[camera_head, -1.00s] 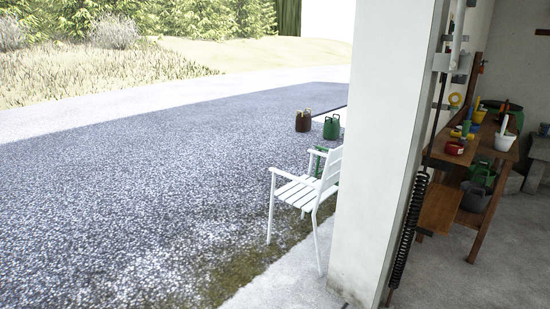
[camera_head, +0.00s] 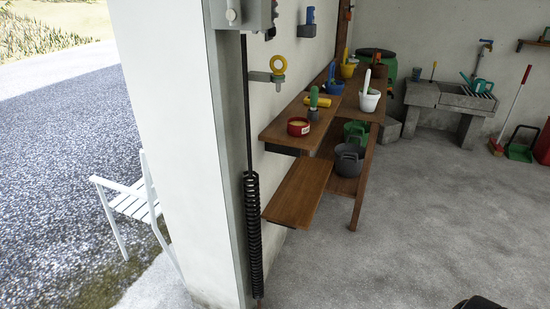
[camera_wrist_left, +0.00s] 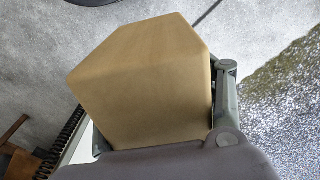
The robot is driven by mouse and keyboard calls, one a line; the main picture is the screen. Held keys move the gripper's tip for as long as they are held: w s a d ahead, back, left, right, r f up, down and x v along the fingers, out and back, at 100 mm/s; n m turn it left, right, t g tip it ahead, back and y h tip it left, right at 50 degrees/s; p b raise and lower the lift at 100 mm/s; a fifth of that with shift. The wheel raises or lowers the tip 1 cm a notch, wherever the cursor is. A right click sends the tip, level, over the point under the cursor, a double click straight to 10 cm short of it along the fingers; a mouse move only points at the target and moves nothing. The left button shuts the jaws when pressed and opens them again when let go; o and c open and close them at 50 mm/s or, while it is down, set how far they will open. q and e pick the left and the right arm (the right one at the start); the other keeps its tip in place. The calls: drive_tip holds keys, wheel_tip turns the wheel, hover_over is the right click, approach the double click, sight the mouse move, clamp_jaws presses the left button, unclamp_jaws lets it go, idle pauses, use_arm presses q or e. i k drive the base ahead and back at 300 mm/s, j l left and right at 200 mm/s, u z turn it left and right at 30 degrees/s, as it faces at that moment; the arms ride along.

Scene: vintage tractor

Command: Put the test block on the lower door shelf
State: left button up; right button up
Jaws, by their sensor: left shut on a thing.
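The test block, a plain tan block with rounded edges (camera_wrist_left: 140,75), fills the middle of the left wrist view. My left gripper (camera_wrist_left: 165,105) is shut on it; a grey-green finger shows along its right side, and the other finger is mostly hidden behind it. The block is held in the air above the grey floor. In the head view, the lower wooden shelf near the doorway (camera_head: 297,190) looks bare, under an upper wooden shelf (camera_head: 285,132). Neither gripper shows clearly in the head view, and my right gripper is not seen.
A white pillar (camera_head: 185,140) with a dark coil spring (camera_head: 253,230) stands left of the shelves. A red-rimmed tin (camera_head: 298,127) and pots crowd the upper shelf. A grey bucket (camera_head: 348,160) stands further along below. The concrete floor (camera_head: 400,220) to the right is clear.

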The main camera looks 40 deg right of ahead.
sight(305, 178)
drive_tip(key=i+l, duration=0.15)
drive_tip(key=l, duration=0.5)
drive_tip(key=i+l, duration=0.15)
drive_tip(key=l, duration=0.55)
drive_tip(key=i+l, duration=0.15)
drive_tip(key=l, duration=0.5)
drive_tip(key=i+l, duration=0.15)
drive_tip(key=l, duration=0.5)
drive_tip(key=i+l, duration=0.15)
drive_tip(key=l, duration=0.55)
drive_tip(key=i+l, duration=0.15)
drive_tip(key=l, duration=0.5)
drive_tip(key=i+l, duration=0.15)
drive_tip(key=l, duration=0.55)
drive_tip(key=i+l, duration=0.15)
drive_tip(key=l, duration=0.5)
drive_tip(key=i+l, duration=0.2)
drive_tip(key=i, duration=0.25)
drive_tip(key=j+u, duration=0.05)
